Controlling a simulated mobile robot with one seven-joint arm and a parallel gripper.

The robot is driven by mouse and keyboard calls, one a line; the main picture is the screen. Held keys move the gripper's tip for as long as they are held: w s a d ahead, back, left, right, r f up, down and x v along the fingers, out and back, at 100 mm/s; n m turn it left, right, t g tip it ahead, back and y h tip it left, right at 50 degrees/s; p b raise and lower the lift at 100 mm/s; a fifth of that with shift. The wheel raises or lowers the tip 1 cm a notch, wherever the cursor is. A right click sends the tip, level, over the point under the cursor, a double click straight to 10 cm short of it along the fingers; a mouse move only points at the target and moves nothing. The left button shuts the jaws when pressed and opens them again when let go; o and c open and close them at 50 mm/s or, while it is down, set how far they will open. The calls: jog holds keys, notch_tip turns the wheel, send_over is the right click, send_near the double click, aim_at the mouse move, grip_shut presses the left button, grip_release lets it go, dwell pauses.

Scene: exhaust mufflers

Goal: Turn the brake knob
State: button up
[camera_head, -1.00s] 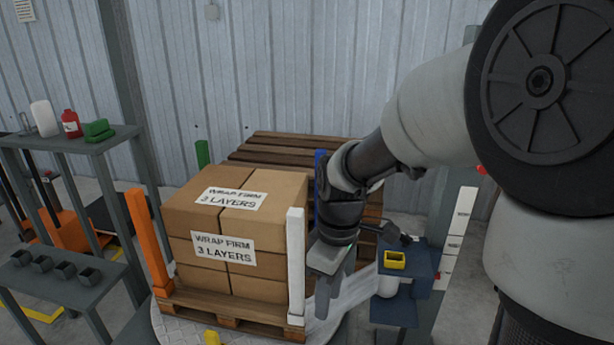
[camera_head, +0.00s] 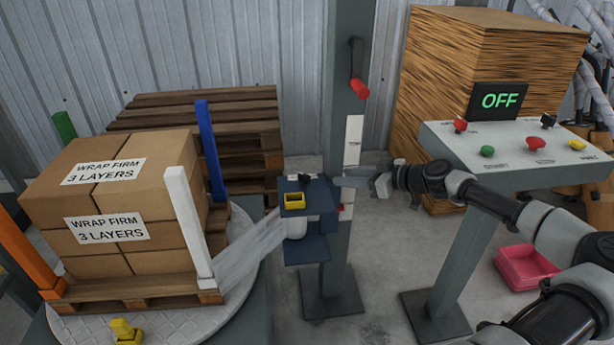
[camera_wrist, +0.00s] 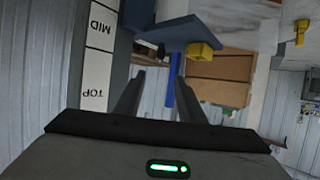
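The blue film carriage (camera_head: 306,248) is on the grey upright post (camera_head: 347,100), with a yellow square part (camera_head: 293,201) at its front. A small black knob-like part (camera_head: 304,179) sits on top; I cannot tell for sure that it is the brake knob. My gripper (camera_head: 352,181) is just right of the carriage, pointing left, in front of the post. In the wrist view my gripper (camera_wrist: 160,95) has its fingers apart with nothing between them. That view appears upside down, with the blue carriage (camera_wrist: 185,28) and yellow part (camera_wrist: 200,51) beyond the fingertips.
Boxes (camera_head: 165,190) stand on a pallet on the round turntable (camera_head: 245,268) at left, with film stretched to the carriage. A red-handled crank (camera_head: 360,88) is high on the post. A control panel (camera_head: 450,140) reading OFF stands right. A pink crate (camera_head: 525,268) is on the floor.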

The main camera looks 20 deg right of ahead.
aim_at(305, 176)
jog(key=b+x, duration=0.3)
jog(key=x, duration=1.4)
jog(key=shift+a, duration=0.1)
jog(key=shift+c, duration=0.4)
grip_shut()
jog(key=shift+r+m+h, duration=0.1)
jog(key=shift+m+h, duration=0.2)
jog(key=m+h+p, duration=0.1)
jog(key=h, duration=0.1)
jog(key=m+t+h+p, duration=0.1)
jog(key=m+h, duration=0.1)
jog(key=shift+a+r, duration=0.15)
jog(key=shift+a, duration=0.05)
jog(key=m+h+p, duration=0.2)
jog(key=m+h, duration=0.1)
jog(key=shift+t, duration=0.3)
jog(key=shift+d+m+h+p, duration=0.15)
jog(key=shift+m+h+p, duration=0.15)
jog(key=shift+m+h, duration=0.8)
jog(key=shift+d, duration=0.1)
